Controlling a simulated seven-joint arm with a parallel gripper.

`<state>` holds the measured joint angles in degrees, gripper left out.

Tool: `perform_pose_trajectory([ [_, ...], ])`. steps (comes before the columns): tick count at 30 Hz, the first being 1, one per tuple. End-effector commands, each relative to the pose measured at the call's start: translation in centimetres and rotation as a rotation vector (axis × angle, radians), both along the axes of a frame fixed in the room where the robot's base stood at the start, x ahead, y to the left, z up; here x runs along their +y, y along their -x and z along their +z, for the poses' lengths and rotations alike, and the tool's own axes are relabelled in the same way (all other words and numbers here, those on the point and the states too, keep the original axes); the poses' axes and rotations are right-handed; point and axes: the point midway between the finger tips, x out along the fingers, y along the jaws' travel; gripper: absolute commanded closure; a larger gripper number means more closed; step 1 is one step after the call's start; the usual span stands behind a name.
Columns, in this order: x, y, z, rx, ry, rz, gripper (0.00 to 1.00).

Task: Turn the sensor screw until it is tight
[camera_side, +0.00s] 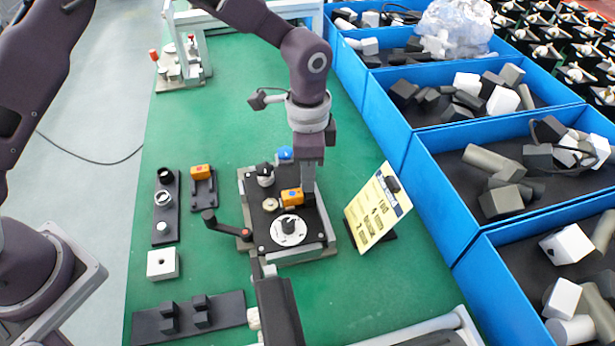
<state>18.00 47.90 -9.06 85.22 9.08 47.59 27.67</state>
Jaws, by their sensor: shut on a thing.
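My gripper (308,190) points down over the right part of the dark assembly fixture (263,238) on the green mat. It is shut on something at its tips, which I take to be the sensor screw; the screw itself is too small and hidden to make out. An orange sensor block (291,197) sits on the fixture just left of the fingers. A white round disc with a dark hub (288,230) is in front of it on the fixture. A brass knob (270,205) and a grey-white cylinder (265,175) stand to the left.
Blue bins (440,190) with grey and white parts line the right side. A yellow instruction card (377,210) stands just right of the fixture. A black crank handle (225,227) sticks out left. A second orange block (200,172) lies further left.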

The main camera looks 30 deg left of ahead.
Motion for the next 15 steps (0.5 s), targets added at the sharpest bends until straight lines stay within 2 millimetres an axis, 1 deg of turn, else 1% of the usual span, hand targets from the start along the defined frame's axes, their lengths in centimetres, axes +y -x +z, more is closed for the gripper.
perform_pose_trajectory([
  [1,0.01,-0.06,0.0,-0.001,0.001,-0.074,1.0],
  [3,0.0,-0.05,-0.02,-0.001,0.001,-0.142,1.0],
  [11,0.0,-0.04,-0.03,-0.001,0.0,-0.172,1.0],
  [13,0.02,-0.06,-0.07,0.0,0.001,-0.298,1.0],
  [14,0.01,-0.04,-0.08,0.001,0.003,-0.388,1.0],
  [15,0.02,-0.03,-0.08,0.0,0.003,-0.518,1.0],
])
